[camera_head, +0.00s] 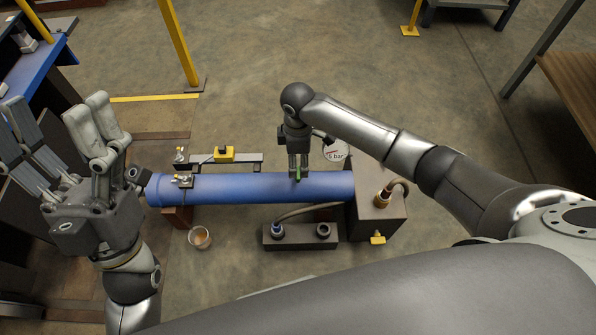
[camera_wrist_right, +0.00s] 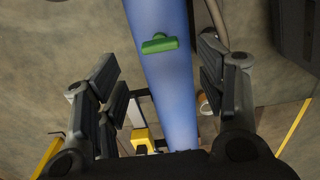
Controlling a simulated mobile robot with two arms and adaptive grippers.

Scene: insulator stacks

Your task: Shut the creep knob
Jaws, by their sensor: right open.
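A small green T-shaped knob (camera_wrist_right: 159,43) sits on top of the blue pipe (camera_wrist_right: 165,95) in the right wrist view. I see no label naming it as the creep knob. In the head view only a green sliver (camera_head: 299,174) of it shows between the fingers. My right gripper (camera_head: 298,172) is open and points down over the blue pipe (camera_head: 245,188). In the wrist view its fingers (camera_wrist_right: 165,80) stand apart on either side of the pipe, with the knob ahead between them, not gripped. My left gripper (camera_head: 58,115) is open and empty at the left, fingers up.
A brown box (camera_head: 370,228) with a brass fitting (camera_head: 382,198) and hose stands at the pipe's right end. A round gauge (camera_head: 337,150) is behind it. A dark two-port block (camera_head: 300,237), a cup (camera_head: 200,238) and a bar with a yellow block (camera_head: 224,154) lie around the pipe.

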